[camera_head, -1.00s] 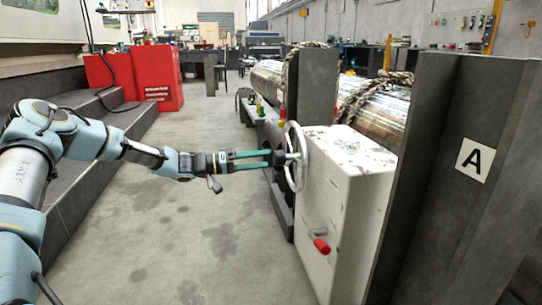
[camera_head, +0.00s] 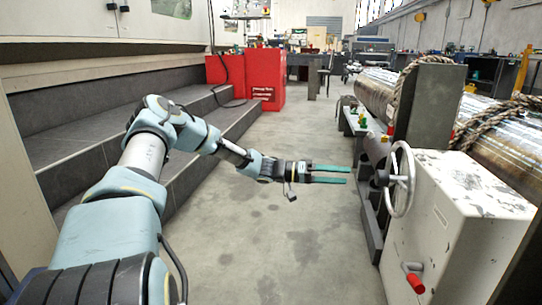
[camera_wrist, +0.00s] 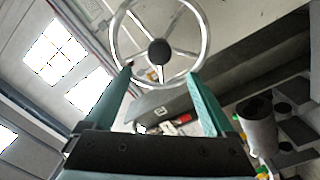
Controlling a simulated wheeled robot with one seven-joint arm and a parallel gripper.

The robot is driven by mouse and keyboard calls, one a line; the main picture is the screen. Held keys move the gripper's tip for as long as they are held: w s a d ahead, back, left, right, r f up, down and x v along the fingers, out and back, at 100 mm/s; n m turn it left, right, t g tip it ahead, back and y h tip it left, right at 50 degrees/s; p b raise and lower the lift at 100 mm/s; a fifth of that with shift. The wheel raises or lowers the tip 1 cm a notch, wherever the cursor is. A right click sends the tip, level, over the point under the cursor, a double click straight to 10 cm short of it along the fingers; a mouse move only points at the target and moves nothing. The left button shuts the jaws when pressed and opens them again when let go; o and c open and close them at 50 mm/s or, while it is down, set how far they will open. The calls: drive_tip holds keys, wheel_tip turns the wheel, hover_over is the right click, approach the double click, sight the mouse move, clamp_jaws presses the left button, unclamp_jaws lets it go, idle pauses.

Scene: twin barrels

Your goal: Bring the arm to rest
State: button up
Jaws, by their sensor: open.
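My gripper (camera_head: 349,174) is at the end of my outstretched arm in the head view, its two green fingers parallel and spread apart with nothing between them. It is left of the silver handwheel (camera_head: 401,179) on the white machine box (camera_head: 450,215), with a clear gap between fingertips and wheel. In the wrist view the open fingers (camera_wrist: 160,88) point toward the handwheel (camera_wrist: 201,42), whose rim and dark hub show ahead of them.
Grey steps (camera_head: 75,150) run along the left behind my arm. Red cabinets (camera_head: 265,80) stand at the back. Large metal barrels (camera_head: 374,92) with rope lie at the right. A red-handled crank (camera_head: 415,283) sticks out of the white box. The concrete floor (camera_head: 290,240) between is clear.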

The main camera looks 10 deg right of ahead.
drive_tip(key=s+a+f+n+t+y+p, duration=0.25)
drive_tip(key=s+a+y, duration=0.6)
drive_tip(key=a, duration=0.45)
drive_tip(key=s+a+r+n+t+y+p, duration=0.2)
drive_tip(key=a+r+n+y, duration=0.15)
drive_tip(key=a, duration=0.65)
drive_tip(key=s+a+r+n+t+y+p, duration=0.25)
drive_tip(key=a+r, duration=0.25)
drive_tip(key=a, duration=0.4)
drive_tip(key=s+a+r+n+t+y+p, duration=0.1)
drive_tip(key=s+a+r+n+t+y, duration=0.3)
drive_tip(key=a, duration=0.6)
wheel_tip(320, 180, up, 38)
drive_tip(key=w+m+g+h+p, duration=0.1)
drive_tip(key=g+h+p, duration=0.1)
drive_tip(key=p, duration=3.5)
drive_tip(key=shift+w+d+g, duration=0.3)
drive_tip(key=shift+w+d, duration=0.1)
drive_tip(key=shift+m, duration=0.25)
